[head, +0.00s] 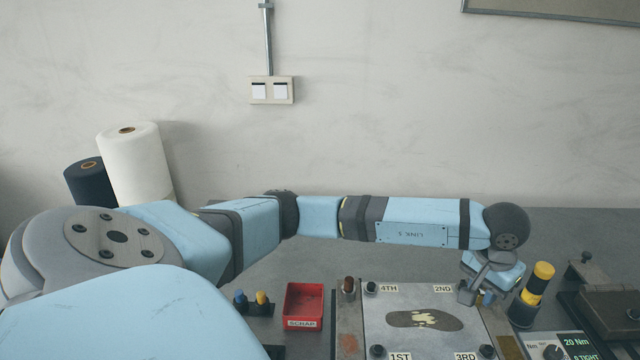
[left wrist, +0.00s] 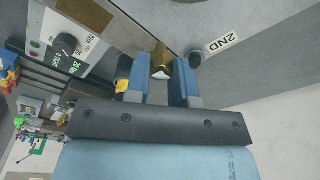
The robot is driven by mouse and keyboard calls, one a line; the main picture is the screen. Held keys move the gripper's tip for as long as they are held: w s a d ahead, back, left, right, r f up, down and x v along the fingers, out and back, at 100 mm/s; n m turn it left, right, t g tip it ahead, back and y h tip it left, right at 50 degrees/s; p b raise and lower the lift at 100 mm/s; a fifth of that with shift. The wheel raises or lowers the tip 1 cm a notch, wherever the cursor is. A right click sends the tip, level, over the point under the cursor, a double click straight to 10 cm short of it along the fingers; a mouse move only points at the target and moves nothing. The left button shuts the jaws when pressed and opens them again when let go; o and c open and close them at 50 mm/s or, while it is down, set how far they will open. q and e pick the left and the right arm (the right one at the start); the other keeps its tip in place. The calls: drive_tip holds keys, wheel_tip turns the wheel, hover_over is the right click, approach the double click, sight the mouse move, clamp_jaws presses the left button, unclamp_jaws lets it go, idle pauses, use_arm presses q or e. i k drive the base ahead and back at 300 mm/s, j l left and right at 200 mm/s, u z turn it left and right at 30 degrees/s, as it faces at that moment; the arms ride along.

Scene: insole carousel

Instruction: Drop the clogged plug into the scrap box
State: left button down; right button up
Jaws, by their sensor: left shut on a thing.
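The plug (left wrist: 161,64) is brass-coloured and sits between the fingers of my left gripper (left wrist: 160,84) in the left wrist view. The gripper is shut on it. In the head view this gripper (head: 482,297) is low by the plate's right edge, near the 2ND label; the plug is hard to make out there. I cannot tell whether the plug is clear of the surface below it. The red scrap box (head: 302,324), labelled SCRAP, stands left of the plate and looks empty. My right gripper is not in view.
A metal plate (head: 385,340) with an insole shape and corner knobs lies at front centre. A yellow-black driver (head: 537,287) stands right of my left gripper, beside a 20 Nm panel (head: 560,346). Blue and yellow pieces (head: 251,301) stand left of the box. Rolls (head: 137,165) stand at the back left.

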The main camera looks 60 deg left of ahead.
sight(297, 310)
drive_tip(key=u, duration=1.15)
drive_tip(key=k+j+u, duration=0.1)
drive_tip(key=j, duration=0.65)
drive_tip(key=k+u, duration=0.05)
